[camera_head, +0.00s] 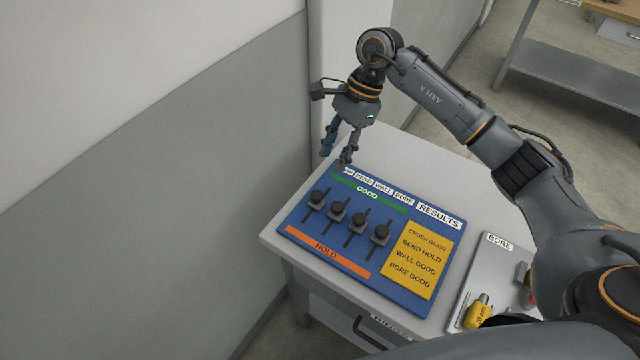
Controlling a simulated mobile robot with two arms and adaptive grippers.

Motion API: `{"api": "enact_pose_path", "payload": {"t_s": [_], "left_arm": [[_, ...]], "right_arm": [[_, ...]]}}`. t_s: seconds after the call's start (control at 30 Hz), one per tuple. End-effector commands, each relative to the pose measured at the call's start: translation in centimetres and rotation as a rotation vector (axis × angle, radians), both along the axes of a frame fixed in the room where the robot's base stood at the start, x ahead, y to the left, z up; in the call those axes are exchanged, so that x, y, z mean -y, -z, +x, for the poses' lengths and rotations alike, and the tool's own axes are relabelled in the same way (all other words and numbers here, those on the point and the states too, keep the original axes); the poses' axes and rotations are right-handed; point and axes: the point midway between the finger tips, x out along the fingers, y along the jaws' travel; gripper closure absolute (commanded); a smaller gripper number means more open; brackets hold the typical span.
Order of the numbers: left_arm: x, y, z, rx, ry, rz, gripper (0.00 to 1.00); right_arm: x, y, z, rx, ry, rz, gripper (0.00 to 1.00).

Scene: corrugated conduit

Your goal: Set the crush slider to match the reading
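A blue board (290,226) lies on the table with several black slider knobs in slots between a green GOOD strip (367,193) and an orange HOLD strip (327,252). The crush slider (318,198) is the leftmost; its knob stands around mid-slot, its exact setting hard to tell. A yellow RESULTS card (416,261) reads CRUSH GOOD, BEND HOLD, WALL GOOD, BORE GOOD. My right gripper (335,160) is open and empty, fingers pointing down, above the board's far left edge beyond the crush slider. Its fingertip partly hides the CRUSH label. My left gripper is out of view.
A grey BORE plate (484,270) with a yellow tagged piece (479,309) lies right of the board, partly behind my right arm. A wall stands close on the left. The white tabletop (405,153) behind the board is clear.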

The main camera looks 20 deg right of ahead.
Motion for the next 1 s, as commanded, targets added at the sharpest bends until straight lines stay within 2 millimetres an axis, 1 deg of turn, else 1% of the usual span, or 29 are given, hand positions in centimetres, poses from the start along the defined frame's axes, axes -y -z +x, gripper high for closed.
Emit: {"api": "enact_pose_path", "payload": {"t_s": [0.03,0.3,0.4,0.5,0.67,0.9,0.93,0.97,1.0], "left_arm": [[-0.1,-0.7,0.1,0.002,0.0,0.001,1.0],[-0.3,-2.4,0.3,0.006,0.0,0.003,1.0],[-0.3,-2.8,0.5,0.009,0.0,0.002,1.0],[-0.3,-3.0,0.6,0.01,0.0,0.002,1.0],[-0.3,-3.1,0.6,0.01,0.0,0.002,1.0],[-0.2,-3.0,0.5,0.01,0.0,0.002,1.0],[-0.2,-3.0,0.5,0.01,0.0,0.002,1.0],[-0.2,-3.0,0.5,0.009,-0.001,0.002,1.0],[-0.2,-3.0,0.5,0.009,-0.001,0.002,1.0]], "right_arm": [[-0.5,0.8,-0.3,-0.005,-0.001,0.001,0.63],[-2.6,6.0,-0.8,-0.005,-0.001,0.002,0.63],[-3.1,7.4,-0.9,-0.004,0.001,0.001,0.63],[-3.5,8.4,-1.0,-0.003,0.001,0.001,0.63],[-3.7,9.2,-1.0,0.0,0.0,0.0,0.63],[-3.7,9.3,-1.0,0.001,0.0,0.0,0.63],[-3.7,9.3,-1.0,0.001,0.0,0.0,0.67],[-3.7,9.3,-1.0,0.001,0.0,0.0,0.73],[-3.7,9.3,-1.0,0.001,0.0,0.0,0.81]]}}
